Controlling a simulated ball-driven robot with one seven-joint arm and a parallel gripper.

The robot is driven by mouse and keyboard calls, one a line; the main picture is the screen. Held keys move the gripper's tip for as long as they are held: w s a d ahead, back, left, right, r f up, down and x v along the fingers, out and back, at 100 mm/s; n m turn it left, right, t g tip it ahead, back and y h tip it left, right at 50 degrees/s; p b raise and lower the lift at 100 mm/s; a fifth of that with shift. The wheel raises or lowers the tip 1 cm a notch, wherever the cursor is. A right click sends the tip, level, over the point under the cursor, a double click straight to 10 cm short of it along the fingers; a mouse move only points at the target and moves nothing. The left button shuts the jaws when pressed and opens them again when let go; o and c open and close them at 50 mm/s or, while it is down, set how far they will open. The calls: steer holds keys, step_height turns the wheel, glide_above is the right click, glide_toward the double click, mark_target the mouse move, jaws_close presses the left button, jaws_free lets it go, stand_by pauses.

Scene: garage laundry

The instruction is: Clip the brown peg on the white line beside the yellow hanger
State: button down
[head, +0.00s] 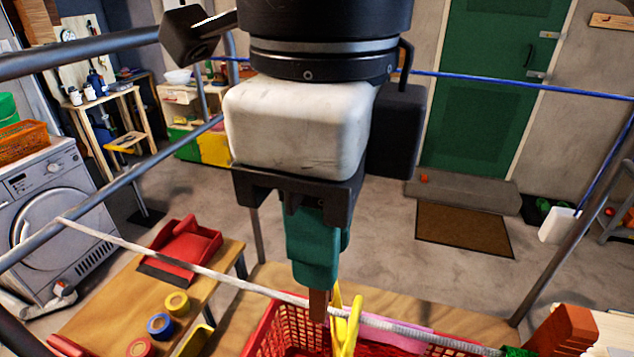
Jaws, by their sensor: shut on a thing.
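My gripper (317,284), with teal fingers, points down and is shut on the brown peg (318,308). The peg's lower end sticks out below the fingertips and overlaps the white line (215,275) in the head view. I cannot tell whether the peg is around the line or just in front of it. The yellow hanger (346,325) hangs at the line just right of the peg, with a small gap or light contact that is hard to judge. The hanger's lower part is cut off by the bottom edge.
A red basket (270,335) is below the line, with pink cloth (400,338) behind the line. A wooden table (105,310) at left holds tape rolls and a red dustpan (186,245). Grey rack bars (130,170) and a blue line (500,82) cross the view.

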steer(key=shift+f+b, duration=1.2)
steer(key=shift+f, duration=0.45)
steer(key=c, duration=0.9)
jaws_free()
steer(key=shift+r, duration=0.15)
steer(key=shift+r, duration=0.1)
step_height(320, 180, up, 11)
steer(key=shift+s+f+b, duration=0.1)
steer(key=shift+f+b, duration=0.1)
steer(key=shift+b, duration=0.15)
